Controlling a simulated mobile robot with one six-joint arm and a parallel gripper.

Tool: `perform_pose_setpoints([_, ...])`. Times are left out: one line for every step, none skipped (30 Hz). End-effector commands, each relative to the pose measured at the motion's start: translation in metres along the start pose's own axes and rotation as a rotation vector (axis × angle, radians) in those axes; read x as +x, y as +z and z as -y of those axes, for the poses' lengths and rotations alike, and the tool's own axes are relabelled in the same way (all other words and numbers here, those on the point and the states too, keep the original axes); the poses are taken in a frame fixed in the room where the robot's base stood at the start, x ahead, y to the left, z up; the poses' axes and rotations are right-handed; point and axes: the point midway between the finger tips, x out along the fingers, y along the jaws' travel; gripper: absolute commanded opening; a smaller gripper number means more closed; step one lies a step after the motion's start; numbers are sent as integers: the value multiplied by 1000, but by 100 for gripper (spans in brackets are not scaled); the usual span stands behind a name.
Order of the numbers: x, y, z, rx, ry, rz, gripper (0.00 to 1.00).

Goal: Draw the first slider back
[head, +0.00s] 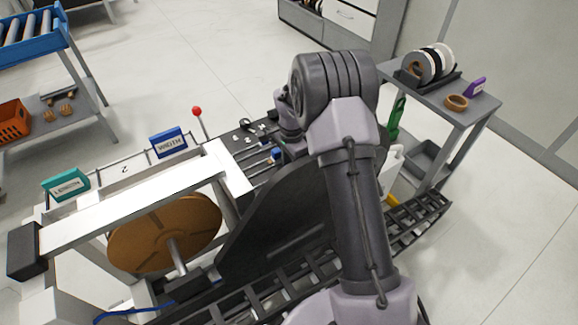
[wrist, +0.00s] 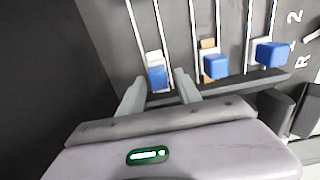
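In the wrist view, a blue slider knob (wrist: 157,77) sits on a pair of rails, the leftmost of three such knobs. My gripper (wrist: 160,79) is open, with one finger on each side of this knob; a gap shows on both sides. A middle blue knob (wrist: 215,66) and a right blue knob (wrist: 271,54) sit on their own rails, apart from my fingers. In the head view, blue knobs (head: 275,153) show small beside my arm; my fingertips are hidden there.
A dark bar (wrist: 225,90) runs across the rails' near end. In the head view, a red-knobbed lever (head: 197,112), a blue WIDTH sign (head: 169,143) and a brown reel (head: 165,235) stand left of my arm. A side table (head: 470,112) with tape rolls stands right.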

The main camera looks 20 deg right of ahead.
Motion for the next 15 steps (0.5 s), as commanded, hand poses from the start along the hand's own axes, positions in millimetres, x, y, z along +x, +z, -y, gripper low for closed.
perform_pose_setpoints([0, 0, 0, 0, 1, 1, 44])
perform_pose_setpoints([0, 1, 0, 0, 1, 1, 44])
perform_pose_setpoints([0, 1, 0, 0, 1, 1, 44])
perform_pose_setpoints([0, 1, 0, 0, 2, 1, 44])
perform_pose_setpoints([0, 1, 0, 0, 2, 2, 44])
perform_pose_setpoints([1, 1, 0, 1, 2, 2, 44])
perform_pose_setpoints([1, 1, 0, 1, 2, 2, 44])
perform_pose_setpoints([0, 1, 0, 1, 2, 2, 44])
perform_pose_setpoints([-2, 1, 0, 1, 2, 2, 44])
perform_pose_setpoints([-4, 1, 0, 1, 2, 2, 44])
perform_pose_setpoints([-9, 1, 0, 1, 1, 2, 44])
perform_pose_setpoints([-18, 1, 0, 1, 1, 1, 44])
perform_pose_setpoints([-26, 1, 0, 1, 0, 1, 44])
perform_pose_setpoints([-35, 1, 0, 1, 0, 1, 44])
perform_pose_setpoints([-49, 1, 0, 2, -1, 0, 44])
